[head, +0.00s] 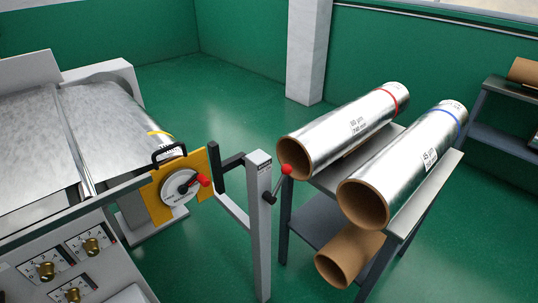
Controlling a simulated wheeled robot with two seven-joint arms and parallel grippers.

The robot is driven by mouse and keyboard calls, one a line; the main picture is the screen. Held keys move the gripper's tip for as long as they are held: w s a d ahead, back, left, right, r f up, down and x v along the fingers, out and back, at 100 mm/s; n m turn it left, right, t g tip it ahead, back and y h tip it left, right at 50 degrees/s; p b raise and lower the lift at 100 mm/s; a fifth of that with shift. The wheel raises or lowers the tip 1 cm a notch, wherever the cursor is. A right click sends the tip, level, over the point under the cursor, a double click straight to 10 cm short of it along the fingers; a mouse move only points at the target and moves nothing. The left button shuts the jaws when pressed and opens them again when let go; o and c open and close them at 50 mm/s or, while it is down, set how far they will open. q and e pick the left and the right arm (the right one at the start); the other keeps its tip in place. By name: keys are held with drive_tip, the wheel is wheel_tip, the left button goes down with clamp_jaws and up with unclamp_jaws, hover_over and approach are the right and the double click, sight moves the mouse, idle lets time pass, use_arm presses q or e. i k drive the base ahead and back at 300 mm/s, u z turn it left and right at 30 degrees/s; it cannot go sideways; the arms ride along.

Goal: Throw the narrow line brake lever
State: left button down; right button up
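Two red-knobbed levers show in the head view. One is a short lever (196,182) on a round white dial fixed to a yellow plate (158,206) with a black handle on top, left of centre. The other is a lever (279,184) on the right side of a grey upright post (260,225), its red knob up and to the right. The writing on the dial and post is too small to read, so I cannot tell which one is the narrow line brake lever. Neither of my grippers is in view.
A foil web (110,115) runs over the machine at left. A panel (65,262) with brass knobs is at lower left. A grey rack (412,205) at right bears two foil rolls, red-banded (345,130) and blue-banded (405,165); a brown tube (350,258) lies below. Green floor is clear behind.

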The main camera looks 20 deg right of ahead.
sight(287, 169)
drive_tip(key=u, duration=3)
drive_tip(key=k, duration=1.85)
drive_tip(key=z, duration=1.25)
